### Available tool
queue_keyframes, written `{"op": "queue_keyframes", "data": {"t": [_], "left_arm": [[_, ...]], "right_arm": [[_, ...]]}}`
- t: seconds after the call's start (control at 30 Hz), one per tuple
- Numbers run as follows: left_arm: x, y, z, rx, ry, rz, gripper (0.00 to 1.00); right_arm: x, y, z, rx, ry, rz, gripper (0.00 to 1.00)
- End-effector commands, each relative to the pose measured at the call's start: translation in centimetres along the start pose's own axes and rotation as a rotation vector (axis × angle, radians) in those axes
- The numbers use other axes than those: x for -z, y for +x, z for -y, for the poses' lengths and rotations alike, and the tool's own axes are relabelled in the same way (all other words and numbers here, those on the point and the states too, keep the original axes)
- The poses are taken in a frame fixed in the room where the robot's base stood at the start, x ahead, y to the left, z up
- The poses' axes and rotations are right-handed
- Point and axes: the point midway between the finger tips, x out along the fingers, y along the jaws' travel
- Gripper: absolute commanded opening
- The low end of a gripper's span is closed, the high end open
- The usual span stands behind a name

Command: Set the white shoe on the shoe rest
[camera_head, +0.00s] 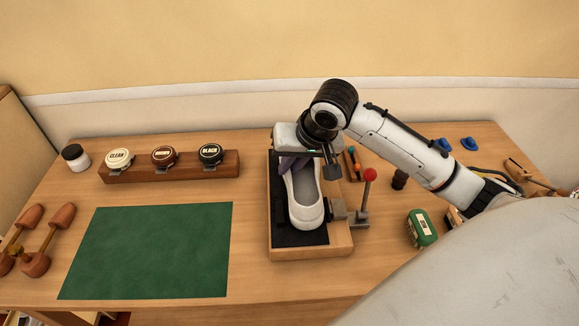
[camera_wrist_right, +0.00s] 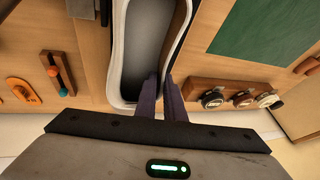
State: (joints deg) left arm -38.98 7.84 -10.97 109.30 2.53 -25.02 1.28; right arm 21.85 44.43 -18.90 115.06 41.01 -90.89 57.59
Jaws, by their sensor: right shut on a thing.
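My right gripper (camera_head: 293,163) comes from above at the shoe's far end and is shut on the shoe's side wall. In the right wrist view the purple fingers (camera_wrist_right: 161,92) pinch the rim of the white shoe (camera_wrist_right: 117,65), one inside the opening and one outside. My left gripper is not in view.
A red-knobbed lever (camera_head: 367,192) stands at the rest's right side. A green brush (camera_head: 421,228) lies further right. A polish rack (camera_head: 172,167) with tins, a green mat (camera_head: 150,250) and wooden shoe trees (camera_head: 45,238) are on the left. The mat is clear.

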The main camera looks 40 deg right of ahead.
Motion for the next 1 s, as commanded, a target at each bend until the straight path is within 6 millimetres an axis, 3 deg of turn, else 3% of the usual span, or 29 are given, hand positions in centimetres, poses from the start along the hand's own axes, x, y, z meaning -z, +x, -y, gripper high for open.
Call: {"op": "queue_keyframes", "data": {"t": [0.37,0.4,0.5,0.53,0.83,1.0], "left_arm": [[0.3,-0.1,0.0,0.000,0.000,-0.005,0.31],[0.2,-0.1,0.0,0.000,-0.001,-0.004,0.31],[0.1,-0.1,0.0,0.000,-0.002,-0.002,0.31],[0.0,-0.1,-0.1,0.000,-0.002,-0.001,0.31],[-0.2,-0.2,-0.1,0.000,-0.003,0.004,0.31],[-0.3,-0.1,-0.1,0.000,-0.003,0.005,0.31]], "right_arm": [[-0.2,0.6,-0.1,0.003,-0.001,-0.003,0.00],[-0.3,0.8,-0.1,0.002,-0.001,0.000,0.10],[-0.3,0.7,-0.1,0.002,-0.001,-0.001,0.27],[-0.3,0.7,-0.1,0.002,-0.001,-0.001,0.29],[-0.2,0.5,-0.1,0.002,-0.001,-0.001,0.29],[-0.1,-1.4,-0.1,0.002,-0.001,-0.005,0.29]]}}
